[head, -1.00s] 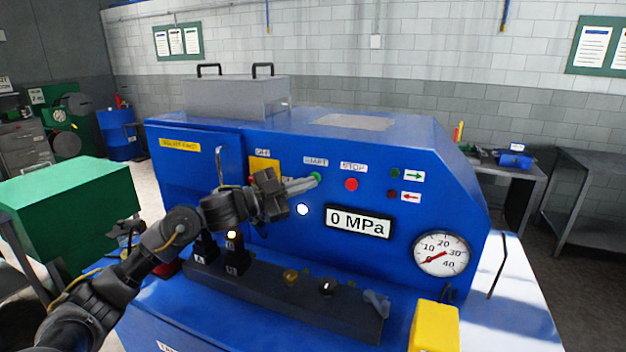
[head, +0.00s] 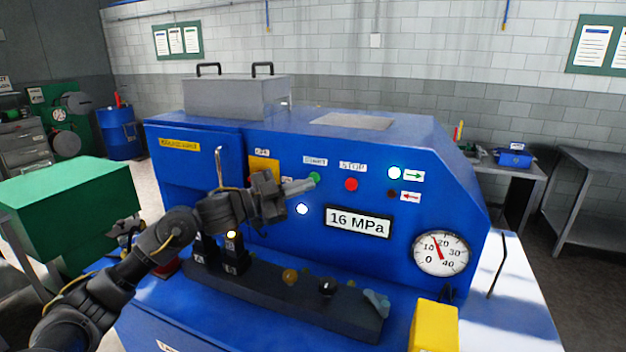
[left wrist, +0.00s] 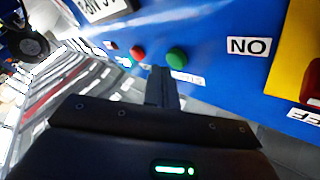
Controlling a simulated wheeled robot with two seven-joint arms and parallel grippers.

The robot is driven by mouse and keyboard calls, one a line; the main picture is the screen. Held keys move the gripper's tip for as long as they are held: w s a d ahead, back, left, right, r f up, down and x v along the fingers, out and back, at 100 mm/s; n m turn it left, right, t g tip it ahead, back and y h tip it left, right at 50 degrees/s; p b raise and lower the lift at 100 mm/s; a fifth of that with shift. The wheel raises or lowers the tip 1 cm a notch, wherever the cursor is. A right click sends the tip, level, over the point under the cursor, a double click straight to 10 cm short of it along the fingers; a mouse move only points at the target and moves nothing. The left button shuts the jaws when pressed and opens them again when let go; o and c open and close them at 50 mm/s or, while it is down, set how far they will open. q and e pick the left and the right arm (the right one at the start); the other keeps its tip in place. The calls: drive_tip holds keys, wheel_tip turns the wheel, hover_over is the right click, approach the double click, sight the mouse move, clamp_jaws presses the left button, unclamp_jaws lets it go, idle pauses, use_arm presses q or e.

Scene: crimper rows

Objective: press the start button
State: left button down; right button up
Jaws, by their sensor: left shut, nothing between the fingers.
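The green start button (head: 315,177) sits on the blue machine's front panel (head: 400,235) under the START label. It also shows in the left wrist view (left wrist: 176,57). My left gripper (head: 314,182) is shut and empty, with its fingertips at the start button in the head view. In the left wrist view the fingertips (left wrist: 162,72) are close beside the button; I cannot tell whether they touch it. The digital display (head: 359,221) reads 16 MPa. My right gripper is not in view.
The red stop button (head: 351,184) is just right of the start button. The round gauge (head: 441,254) is lower right. A dark rail (head: 300,293) with black blocks and small parts lies below the panel. A yellow box (head: 434,326) stands at the front right.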

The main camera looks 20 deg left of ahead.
use_arm(q)
drive_tip(key=shift+s, duration=0.25)
drive_tip(key=s, duration=0.5)
drive_tip(key=shift+d, duration=0.15)
idle(0.9)
